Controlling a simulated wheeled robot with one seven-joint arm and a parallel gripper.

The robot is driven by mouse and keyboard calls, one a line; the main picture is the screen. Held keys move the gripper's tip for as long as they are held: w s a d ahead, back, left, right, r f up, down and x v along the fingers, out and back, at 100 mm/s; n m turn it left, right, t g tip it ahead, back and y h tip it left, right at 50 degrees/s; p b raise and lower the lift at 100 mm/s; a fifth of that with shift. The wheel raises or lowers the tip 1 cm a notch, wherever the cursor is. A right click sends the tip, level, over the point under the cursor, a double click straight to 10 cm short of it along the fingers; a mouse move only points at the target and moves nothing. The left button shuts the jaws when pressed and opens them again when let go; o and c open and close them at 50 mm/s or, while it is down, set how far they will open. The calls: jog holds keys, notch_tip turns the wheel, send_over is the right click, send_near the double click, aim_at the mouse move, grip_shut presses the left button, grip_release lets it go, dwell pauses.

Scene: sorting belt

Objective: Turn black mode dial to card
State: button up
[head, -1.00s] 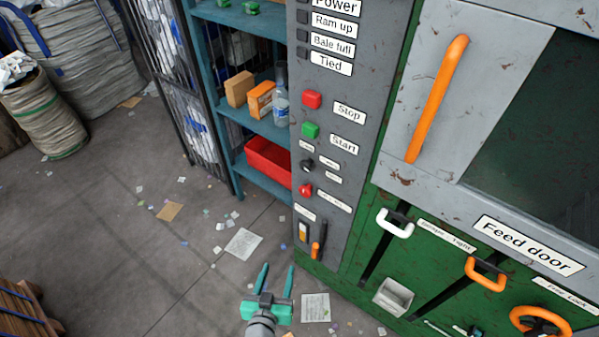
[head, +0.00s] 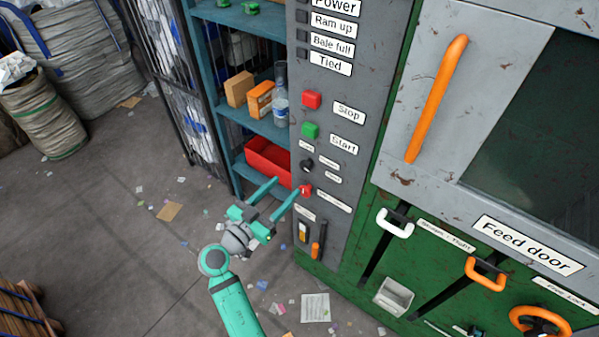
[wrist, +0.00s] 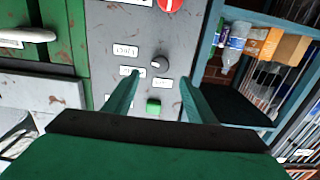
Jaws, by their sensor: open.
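The black mode dial (head: 307,165) sits on the grey control panel (head: 340,185), below the green Start button, with small labels around it too small to read. In the wrist view the dial (wrist: 160,63) appears upside down, between the two fingertips in the picture and beyond them. Its pointer setting cannot be made out. My gripper (head: 287,186) is open and empty, its fingers pointing at the panel, lower left of the dial in the head view. It also shows in the wrist view (wrist: 160,78). I see no contact with the dial.
A red button (head: 305,190) is just below the dial, close to one fingertip. The green button (head: 310,130) and red Stop button (head: 312,99) are above. A blue shelf (head: 262,128) with a red bin (head: 268,162) stands left of the panel.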

aim_at(304, 168)
jog(key=x, duration=0.9)
jog(key=c, duration=1)
